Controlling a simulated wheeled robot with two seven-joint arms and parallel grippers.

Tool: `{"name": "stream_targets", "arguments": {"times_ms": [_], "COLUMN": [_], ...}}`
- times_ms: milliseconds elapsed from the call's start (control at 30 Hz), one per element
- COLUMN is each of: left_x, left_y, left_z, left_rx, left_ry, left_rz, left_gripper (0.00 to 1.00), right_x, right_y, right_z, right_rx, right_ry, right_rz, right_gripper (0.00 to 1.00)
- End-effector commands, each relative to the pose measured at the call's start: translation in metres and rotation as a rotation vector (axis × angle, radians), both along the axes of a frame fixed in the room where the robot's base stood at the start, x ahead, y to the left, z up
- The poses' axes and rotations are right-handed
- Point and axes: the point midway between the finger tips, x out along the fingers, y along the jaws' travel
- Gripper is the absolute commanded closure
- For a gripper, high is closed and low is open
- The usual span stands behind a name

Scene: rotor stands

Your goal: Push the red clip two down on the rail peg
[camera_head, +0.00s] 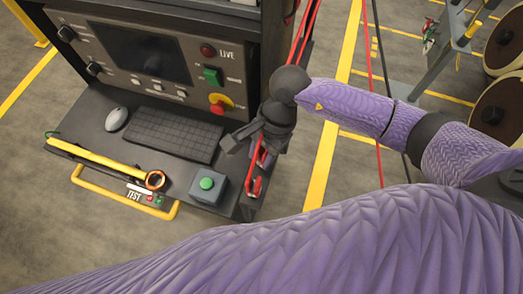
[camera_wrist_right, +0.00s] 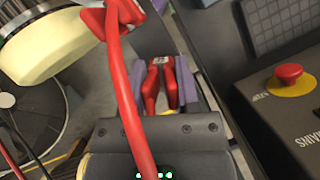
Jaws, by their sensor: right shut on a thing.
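My right gripper (camera_head: 254,143) is at the console's right edge in the head view, pointing down. It is shut on a red clip (camera_head: 262,157). In the right wrist view my right gripper (camera_wrist_right: 160,86) has its grey-purple fingers on either side of this red clip (camera_wrist_right: 152,88). Another red clip (camera_head: 255,187) is below the gripper in the head view, by the console edge. A red clip with a red cable (camera_wrist_right: 114,20) shows at the top of the right wrist view. I cannot make out the rail peg or tell whether the held clip touches it. My left gripper is out of view.
A green button box (camera_head: 207,186) stands close beside the gripper. The keyboard (camera_head: 174,135), mouse (camera_head: 117,119) and yellow probe (camera_head: 105,160) lie on the console shelf. A red cable (camera_wrist_right: 130,95) crosses the wrist view. Reels (camera_head: 497,110) stand at right.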

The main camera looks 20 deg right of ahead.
Motion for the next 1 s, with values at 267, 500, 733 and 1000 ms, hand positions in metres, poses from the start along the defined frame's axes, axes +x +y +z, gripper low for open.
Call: {"name": "stream_targets", "arguments": {"times_ms": [267,500,733,1000], "left_x": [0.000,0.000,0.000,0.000], "left_y": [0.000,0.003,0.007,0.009], "left_z": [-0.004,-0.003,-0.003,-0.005], "left_rx": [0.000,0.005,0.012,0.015], "left_ry": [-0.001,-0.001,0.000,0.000], "left_rz": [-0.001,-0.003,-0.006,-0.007], "left_gripper": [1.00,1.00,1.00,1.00], "right_x": [0.000,0.000,0.002,0.015], "right_y": [0.000,0.000,-0.002,-0.023], "right_z": [-0.003,-0.003,0.001,0.062], "right_rx": [0.000,0.000,0.000,0.000], "right_ry": [0.000,0.000,-0.002,-0.005], "right_rz": [0.000,0.000,0.000,-0.001], "right_gripper": [0.56,0.20,0.20,0.20]}}
